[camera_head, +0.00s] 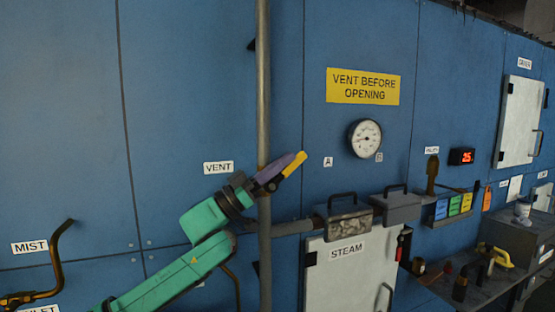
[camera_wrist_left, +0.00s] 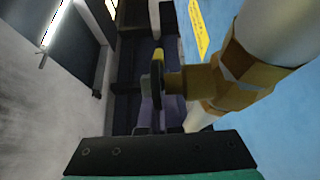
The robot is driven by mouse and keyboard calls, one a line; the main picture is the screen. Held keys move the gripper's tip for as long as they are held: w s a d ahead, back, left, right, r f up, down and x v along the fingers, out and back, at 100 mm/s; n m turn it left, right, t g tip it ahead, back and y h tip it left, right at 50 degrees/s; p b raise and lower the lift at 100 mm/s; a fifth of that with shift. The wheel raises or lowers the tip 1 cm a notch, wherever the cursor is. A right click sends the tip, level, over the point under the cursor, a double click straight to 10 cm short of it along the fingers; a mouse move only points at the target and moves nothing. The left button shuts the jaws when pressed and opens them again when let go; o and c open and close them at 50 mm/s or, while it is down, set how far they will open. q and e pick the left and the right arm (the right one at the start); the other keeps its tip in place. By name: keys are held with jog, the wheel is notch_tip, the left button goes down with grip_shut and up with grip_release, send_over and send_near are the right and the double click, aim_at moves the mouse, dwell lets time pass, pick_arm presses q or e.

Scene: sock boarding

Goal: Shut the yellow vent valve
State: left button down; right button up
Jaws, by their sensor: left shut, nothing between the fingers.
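The yellow vent valve handle (camera_head: 295,164) points up and to the right, tilted, beside the vertical grey pipe (camera_head: 263,90) and right of the VENT label (camera_head: 218,168). My left gripper (camera_head: 278,172) is shut and empty. Its purple-grey fingers lie close along the lower part of the handle and hide part of it and the pipe; whether they touch it I cannot tell. In the left wrist view the brass valve body (camera_wrist_left: 230,80) is right of the fingers (camera_wrist_left: 150,115), and the handle's yellow end (camera_wrist_left: 158,55) shows beyond them. My right gripper is out of view.
A yellow VENT BEFORE OPENING sign (camera_head: 363,86) and a round gauge (camera_head: 365,138) are on the blue wall. A white STEAM door (camera_head: 350,265) with boxes above it stands lower right. A brown MIST lever (camera_head: 58,245) is at the far left. The wall's upper left is clear.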

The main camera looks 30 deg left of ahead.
pick_arm(q)
jog(key=shift+g+y, duration=0.3)
jog(key=shift+g, duration=0.1)
jog(key=shift+d+f, duration=0.1)
jog(key=shift+d, duration=0.05)
jog(key=shift+w+d+f, duration=0.3)
jog(key=shift+w+f, duration=0.1)
jog(key=shift+w, duration=0.2)
jog(key=shift+f, duration=0.1)
jog(key=shift+d+f, duration=0.1)
dwell(0.6)
